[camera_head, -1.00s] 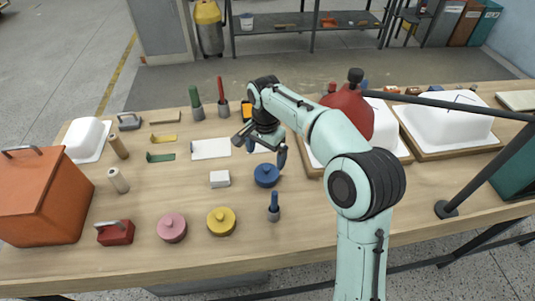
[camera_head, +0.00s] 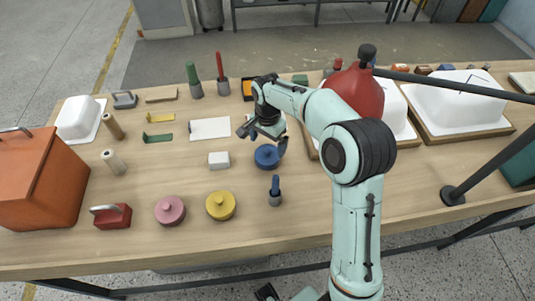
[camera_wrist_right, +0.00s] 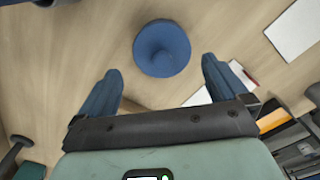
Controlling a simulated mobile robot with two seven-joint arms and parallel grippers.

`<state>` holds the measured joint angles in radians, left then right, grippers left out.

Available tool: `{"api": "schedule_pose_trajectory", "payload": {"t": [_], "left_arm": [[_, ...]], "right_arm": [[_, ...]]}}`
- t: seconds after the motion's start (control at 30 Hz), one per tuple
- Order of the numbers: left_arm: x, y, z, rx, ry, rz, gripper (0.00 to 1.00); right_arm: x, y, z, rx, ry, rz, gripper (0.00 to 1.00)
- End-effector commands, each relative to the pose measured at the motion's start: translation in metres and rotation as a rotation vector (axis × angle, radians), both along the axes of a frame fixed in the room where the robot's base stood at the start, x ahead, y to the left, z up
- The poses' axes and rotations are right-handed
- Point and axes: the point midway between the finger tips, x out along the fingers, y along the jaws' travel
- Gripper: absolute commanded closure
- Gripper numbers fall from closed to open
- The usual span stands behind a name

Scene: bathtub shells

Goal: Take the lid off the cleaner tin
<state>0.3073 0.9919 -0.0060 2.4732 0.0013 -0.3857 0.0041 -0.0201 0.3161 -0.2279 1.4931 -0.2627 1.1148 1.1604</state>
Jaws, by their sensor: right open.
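Three round lidded tins with knobs stand on the workbench: a blue one (camera_head: 267,157), a yellow one (camera_head: 221,206) and a pink one (camera_head: 170,210). I cannot tell by any label which holds cleaner. My right gripper (camera_head: 264,135) is open and empty, just behind and above the blue tin. In the right wrist view, the blue tin (camera_wrist_right: 162,48) shows from above with its lid on, beyond and between the two blue fingertips (camera_wrist_right: 163,72), apart from them.
A small white block (camera_head: 219,160) and a dark-blue-handled tool (camera_head: 275,191) stand near the blue tin. A red jug (camera_head: 357,95) and white tub shells (camera_head: 455,103) are to the right. An orange box (camera_head: 40,185) stands at left.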

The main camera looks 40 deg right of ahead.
Motion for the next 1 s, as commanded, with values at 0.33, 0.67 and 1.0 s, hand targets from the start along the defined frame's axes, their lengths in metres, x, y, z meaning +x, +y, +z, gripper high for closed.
{"api": "schedule_pose_trajectory", "payload": {"t": [0.33,0.67,1.0], "left_arm": [[-0.001,0.0,-0.003,0.0,0.001,0.0,0.57],[-0.001,0.0,-0.003,0.0,0.001,0.0,0.57],[-0.001,0.0,-0.003,0.0,0.001,0.0,0.57]], "right_arm": [[0.002,-0.002,-0.045,0.0,0.003,0.001,0.0],[0.003,-0.002,-0.046,0.0,0.0,0.0,0.29],[0.003,-0.002,-0.045,0.0,0.0,0.0,0.42]]}}
